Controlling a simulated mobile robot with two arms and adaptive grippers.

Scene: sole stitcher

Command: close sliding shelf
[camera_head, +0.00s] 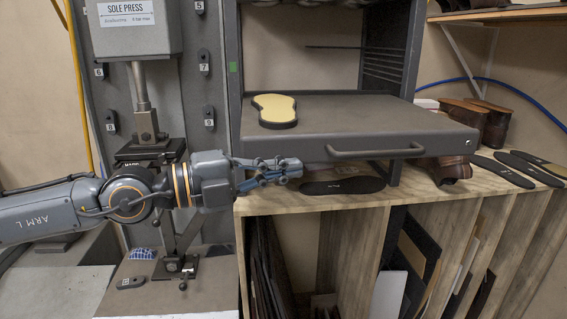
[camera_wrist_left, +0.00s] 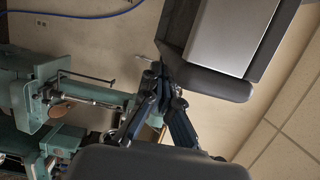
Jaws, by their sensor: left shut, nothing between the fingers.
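The sliding shelf (camera_head: 340,113) is a dark grey slab pulled out of a grey metal frame (camera_head: 233,60). A bar handle (camera_head: 375,152) runs along its front face. A yellow sole-shaped piece with a dark edge (camera_head: 273,108) lies on its left part. My left gripper (camera_head: 291,168) is below the left front corner of the shelf, left of the handle and apart from it. Its fingers are shut and empty. The left wrist view shows the same fingers (camera_wrist_left: 160,72) closed together. My right gripper is not in view.
A wooden bench (camera_head: 310,200) stands below the shelf, with a dark sole (camera_head: 342,186) on it and brown shoes (camera_head: 452,168) at right. The sole press (camera_head: 135,25) stands at left. Upright sheets (camera_head: 410,250) fill the slots below. Green machinery (camera_wrist_left: 70,95) shows in the wrist view.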

